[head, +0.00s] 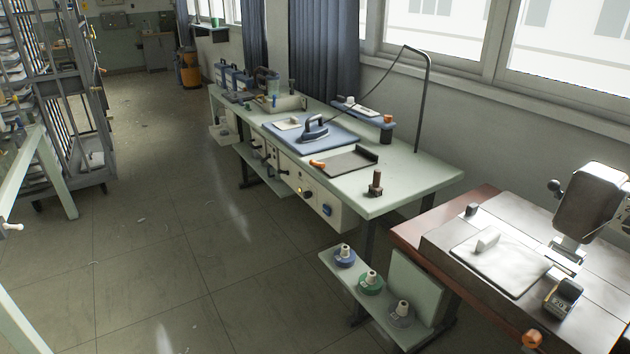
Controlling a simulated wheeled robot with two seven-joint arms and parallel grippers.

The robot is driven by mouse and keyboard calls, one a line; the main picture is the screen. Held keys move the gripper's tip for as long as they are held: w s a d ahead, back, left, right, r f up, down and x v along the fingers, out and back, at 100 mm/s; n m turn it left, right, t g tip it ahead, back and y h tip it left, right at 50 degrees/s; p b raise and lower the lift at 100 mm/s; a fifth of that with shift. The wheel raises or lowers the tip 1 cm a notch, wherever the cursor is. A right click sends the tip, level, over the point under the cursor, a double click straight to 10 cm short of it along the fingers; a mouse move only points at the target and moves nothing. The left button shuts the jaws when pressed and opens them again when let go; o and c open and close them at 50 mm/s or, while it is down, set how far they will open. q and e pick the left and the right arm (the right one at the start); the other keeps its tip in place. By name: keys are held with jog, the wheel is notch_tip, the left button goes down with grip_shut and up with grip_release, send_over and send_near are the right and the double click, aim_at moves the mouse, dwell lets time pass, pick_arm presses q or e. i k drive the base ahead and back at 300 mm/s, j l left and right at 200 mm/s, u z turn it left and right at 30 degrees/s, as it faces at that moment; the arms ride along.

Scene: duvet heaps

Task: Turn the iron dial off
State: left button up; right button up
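A blue-grey iron (315,129) rests on a blue ironing pad (345,135) on a pale green workbench (425,182). A cream control box (316,195) is under the bench's front edge. A small dark knob (307,194), which looks like the iron dial, is on its front beside a small yellow light (299,190). The knob's setting is too small to read. A blue switch (326,209) is at the right end of the box. Neither of my grippers is in view.
A low shelf (375,307) with several thread spools stands at the bench's near end. A sewing machine (590,205) stands on a brown table at right. A metal rack (60,100) is at left. The tiled floor (165,220) between is mostly clear.

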aim_at(308, 194)
jog(key=i+j+z, duration=0.15)
jog(key=z, duration=0.35)
jog(key=i+j+z, duration=0.3)
jog(key=z, duration=0.15)
jog(key=i+j+z, duration=0.1)
jog(key=j, duration=0.2)
jog(key=i+j+z, duration=0.1)
jog(key=j, duration=0.25)
jog(key=i+j+z, duration=0.1)
jog(key=i+j, duration=0.15)
jog(key=i+j+z, duration=0.1)
jog(key=j, duration=0.3)
jog(key=i+j, duration=0.1)
jog(key=j, duration=0.2)
jog(key=i+j, duration=0.1)
jog(key=j, duration=0.25)
jog(key=i+j, duration=0.15)
jog(key=j, duration=0.15)
jog(key=i+j, duration=0.1)
jog(key=j, duration=0.2)
